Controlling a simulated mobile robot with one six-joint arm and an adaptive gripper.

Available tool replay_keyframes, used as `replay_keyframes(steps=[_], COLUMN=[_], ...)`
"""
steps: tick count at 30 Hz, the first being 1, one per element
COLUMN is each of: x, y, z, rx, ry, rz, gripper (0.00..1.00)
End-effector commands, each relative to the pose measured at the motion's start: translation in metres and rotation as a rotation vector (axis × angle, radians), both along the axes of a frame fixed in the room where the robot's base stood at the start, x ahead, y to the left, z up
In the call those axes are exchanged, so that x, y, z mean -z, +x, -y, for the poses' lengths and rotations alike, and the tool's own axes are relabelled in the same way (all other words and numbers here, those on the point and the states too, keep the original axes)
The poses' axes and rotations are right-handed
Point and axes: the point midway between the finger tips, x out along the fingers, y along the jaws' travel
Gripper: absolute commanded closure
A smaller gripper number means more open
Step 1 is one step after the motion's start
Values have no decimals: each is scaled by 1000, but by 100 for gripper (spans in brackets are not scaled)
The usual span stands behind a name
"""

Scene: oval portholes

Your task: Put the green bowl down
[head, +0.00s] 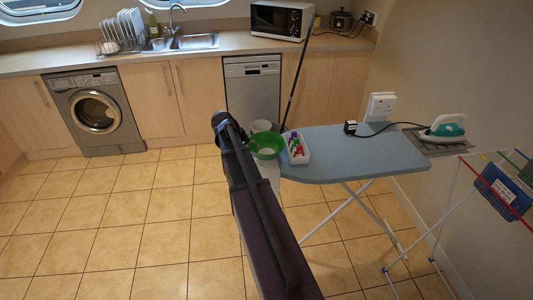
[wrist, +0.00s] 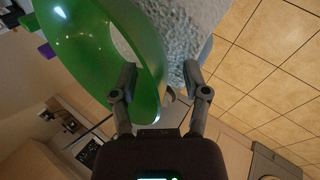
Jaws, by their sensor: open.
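The green bowl (head: 268,152) is at the left end of the ironing board (head: 350,158), partly covered by my arm in the head view. In the wrist view the bowl (wrist: 90,45) fills the upper left, close to my gripper (wrist: 160,72). The gripper's two fingers are apart. The bowl's rim runs between them, with the left finger over the bowl's inside and the right finger outside. I cannot tell whether either finger touches it. The bowl's underside and its contact with the board are hidden.
A white basket (head: 304,157) of colourful items stands just right of the bowl. An iron (head: 443,129) with a black cord is at the board's far right. A drying rack (head: 440,225) stands to the right. The tiled floor at left is clear.

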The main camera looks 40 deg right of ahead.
Motion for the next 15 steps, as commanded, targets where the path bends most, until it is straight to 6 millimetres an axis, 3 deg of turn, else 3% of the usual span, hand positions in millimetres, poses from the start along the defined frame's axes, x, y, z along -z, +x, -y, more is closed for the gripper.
replay_keyframes(steps=[3, 15], x=[8, 8], y=[-1, -2], z=[4, 5], rx=[0, -1], ry=[0, 0], rz=[0, -1], gripper=[40, 40])
